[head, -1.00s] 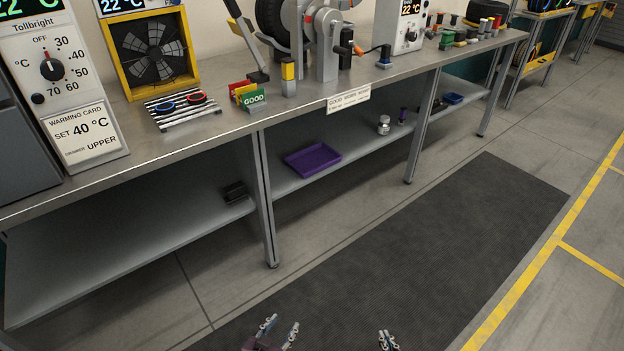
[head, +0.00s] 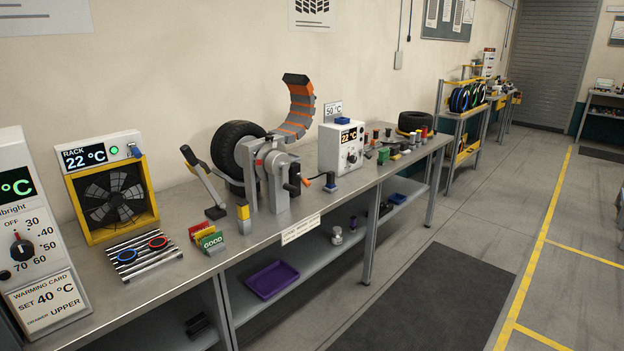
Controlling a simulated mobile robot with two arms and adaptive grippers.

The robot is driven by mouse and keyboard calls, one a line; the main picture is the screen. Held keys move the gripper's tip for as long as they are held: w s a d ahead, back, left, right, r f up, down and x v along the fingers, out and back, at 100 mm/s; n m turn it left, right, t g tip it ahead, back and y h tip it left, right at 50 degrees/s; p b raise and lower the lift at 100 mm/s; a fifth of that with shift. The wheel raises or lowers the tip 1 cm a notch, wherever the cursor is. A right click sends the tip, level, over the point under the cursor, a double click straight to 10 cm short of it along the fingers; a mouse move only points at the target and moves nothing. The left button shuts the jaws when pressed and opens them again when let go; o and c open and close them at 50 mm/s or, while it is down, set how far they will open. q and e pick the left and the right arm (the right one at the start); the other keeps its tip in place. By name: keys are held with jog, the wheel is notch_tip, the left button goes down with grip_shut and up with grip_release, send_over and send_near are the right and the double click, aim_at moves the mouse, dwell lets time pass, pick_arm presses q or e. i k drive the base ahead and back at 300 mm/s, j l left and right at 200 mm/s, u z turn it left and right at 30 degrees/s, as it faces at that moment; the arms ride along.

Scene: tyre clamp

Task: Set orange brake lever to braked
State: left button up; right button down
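The tyre clamp stand (head: 276,185) stands on the bench, a grey metal frame with a black tyre (head: 229,150) behind it at the left. A small orange part (head: 308,181) sticks out low at the right of the stand, beside a black handle (head: 294,180); it looks like the orange brake lever. It is too small to tell which setting it is in. A long grey lever with a black grip (head: 190,156) leans up left of the stand. Neither of my grippers is in the head view.
An orange and grey segmented arc (head: 296,110) rises behind the stand. A heater box (head: 341,146) is at its right, a yellow-framed fan (head: 111,197) and rack (head: 142,257) at the left. Dark mat (head: 430,300) and floor before the bench are clear.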

aim_at(306, 181)
jog(key=i+l+u, duration=0.2)
jog(key=i+l, duration=0.2)
jog(key=i+l+u, duration=0.2)
jog(key=i+l, duration=0.3)
jog(key=i+l+u, duration=0.25)
jog(key=i+l, duration=0.3)
jog(key=i+l+u, duration=0.2)
jog(key=i+l, duration=0.2)
jog(key=l, duration=0.25)
